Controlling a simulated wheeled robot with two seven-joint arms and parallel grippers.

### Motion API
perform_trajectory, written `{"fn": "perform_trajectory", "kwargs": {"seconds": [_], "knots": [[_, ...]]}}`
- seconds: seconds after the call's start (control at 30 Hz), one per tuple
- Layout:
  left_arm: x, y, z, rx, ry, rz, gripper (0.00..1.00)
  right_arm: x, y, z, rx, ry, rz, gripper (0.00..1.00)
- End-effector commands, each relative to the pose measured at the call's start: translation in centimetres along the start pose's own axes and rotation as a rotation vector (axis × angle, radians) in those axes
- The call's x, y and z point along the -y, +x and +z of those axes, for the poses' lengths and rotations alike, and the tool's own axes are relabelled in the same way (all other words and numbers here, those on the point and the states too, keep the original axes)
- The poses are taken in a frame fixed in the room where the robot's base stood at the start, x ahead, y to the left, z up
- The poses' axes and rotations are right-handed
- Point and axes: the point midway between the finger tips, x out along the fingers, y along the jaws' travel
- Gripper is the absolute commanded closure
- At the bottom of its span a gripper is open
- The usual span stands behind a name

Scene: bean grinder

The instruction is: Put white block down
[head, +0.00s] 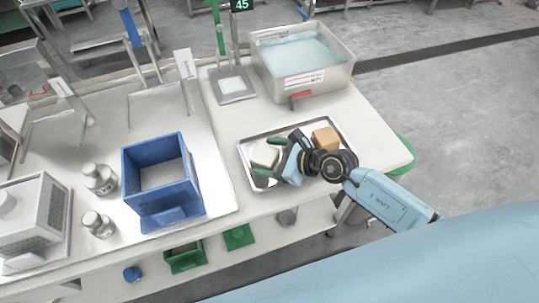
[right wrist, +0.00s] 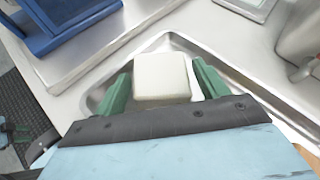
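The white block (head: 265,156) lies at the left end of the metal tray (head: 341,130). It also shows in the right wrist view (right wrist: 161,77), near a corner of the tray. My right gripper (head: 268,159) reaches in from the right, with its green fingers on two opposite sides of the block. The fingers look spread, with a narrow gap beside the block, so the gripper seems open around it. The block's underside is hidden. My left gripper does not show in the head view.
A brown block (head: 325,138) lies on the tray right of my gripper. A blue open box (head: 160,204) stands to the left. Metal canisters (head: 99,179) are at far left. The table is bare right of the tray.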

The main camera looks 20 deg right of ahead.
Motion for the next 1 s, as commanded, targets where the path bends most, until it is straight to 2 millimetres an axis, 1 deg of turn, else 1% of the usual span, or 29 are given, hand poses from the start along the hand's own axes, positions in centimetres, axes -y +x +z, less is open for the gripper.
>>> {"fn": "perform_trajectory", "kwargs": {"seconds": [0.27, 0.37, 0.47, 0.7, 0.8, 0.9, 1.0], "knots": [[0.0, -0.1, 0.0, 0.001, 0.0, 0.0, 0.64, 0.0, -0.1, 0.2, 0.0, 0.0, 0.0, 0.28], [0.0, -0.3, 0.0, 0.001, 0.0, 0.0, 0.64, 0.1, -0.8, 0.2, -0.002, -0.001, 0.0, 0.28], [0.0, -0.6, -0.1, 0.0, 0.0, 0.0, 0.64, 0.1, -2.4, 0.1, -0.003, -0.001, 0.0, 0.28], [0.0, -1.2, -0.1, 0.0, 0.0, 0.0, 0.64, 0.0, -7.8, 0.1, -0.005, -0.002, 0.002, 0.28], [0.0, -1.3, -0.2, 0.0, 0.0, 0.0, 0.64, 0.0, -9.6, 0.2, -0.003, -0.002, 0.002, 0.28], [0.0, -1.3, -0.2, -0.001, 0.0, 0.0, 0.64, 0.0, -10.9, 0.1, -0.003, 0.0, 0.001, 0.28], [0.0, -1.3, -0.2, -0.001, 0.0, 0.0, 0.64, 0.0, -11.7, 0.2, -0.001, 0.0, 0.001, 0.28]]}}
